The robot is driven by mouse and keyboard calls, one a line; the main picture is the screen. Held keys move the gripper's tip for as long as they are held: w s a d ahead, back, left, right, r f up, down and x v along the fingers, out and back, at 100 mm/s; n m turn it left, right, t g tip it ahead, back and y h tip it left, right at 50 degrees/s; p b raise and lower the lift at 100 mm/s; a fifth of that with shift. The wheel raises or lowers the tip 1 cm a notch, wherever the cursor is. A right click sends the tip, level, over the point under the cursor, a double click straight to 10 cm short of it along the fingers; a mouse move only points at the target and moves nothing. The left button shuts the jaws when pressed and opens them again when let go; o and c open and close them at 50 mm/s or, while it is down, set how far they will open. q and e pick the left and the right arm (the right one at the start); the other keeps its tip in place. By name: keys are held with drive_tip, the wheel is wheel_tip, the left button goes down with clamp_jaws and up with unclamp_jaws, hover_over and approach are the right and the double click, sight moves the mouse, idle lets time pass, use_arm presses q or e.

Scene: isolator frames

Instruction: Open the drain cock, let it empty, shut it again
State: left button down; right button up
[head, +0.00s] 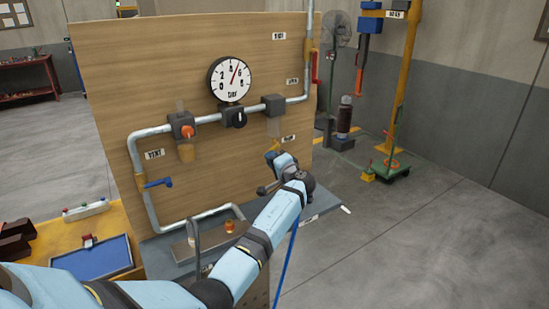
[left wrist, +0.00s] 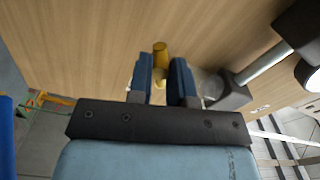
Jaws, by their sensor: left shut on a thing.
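My left gripper (head: 273,152) reaches up to the wooden board, just below the right-hand dark block (head: 273,104) with its clear bowl (head: 274,127). In the left wrist view, its two dark blue fingers (left wrist: 163,68) are closed about a small yellow cock (left wrist: 160,48), taken to be the drain cock. The clear bowl (left wrist: 208,84) and its dark block (left wrist: 232,92) lie right of the fingers. Whether the cock is turned open, and any liquid in this bowl, I cannot make out. My right gripper is in neither view.
A metal tray (head: 182,252) lies below. Open floor (head: 400,250) is at right.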

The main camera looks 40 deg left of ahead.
use_arm(q)
drive_tip(key=m+p, duration=0.1)
drive_tip(key=r+m+p, duration=0.1)
drive_tip(key=m, duration=0.1)
drive_tip(key=r+m+p, duration=0.1)
drive_tip(key=m+p, duration=0.1)
drive_tip(key=shift+s+a+r, duration=0.15)
drive_tip(key=shift+s+r, duration=0.1)
drive_tip(key=shift+m, duration=0.3)
drive_tip(key=c, duration=1.1)
unclamp_jaws()
drive_tip(key=shift+o, duration=0.2)
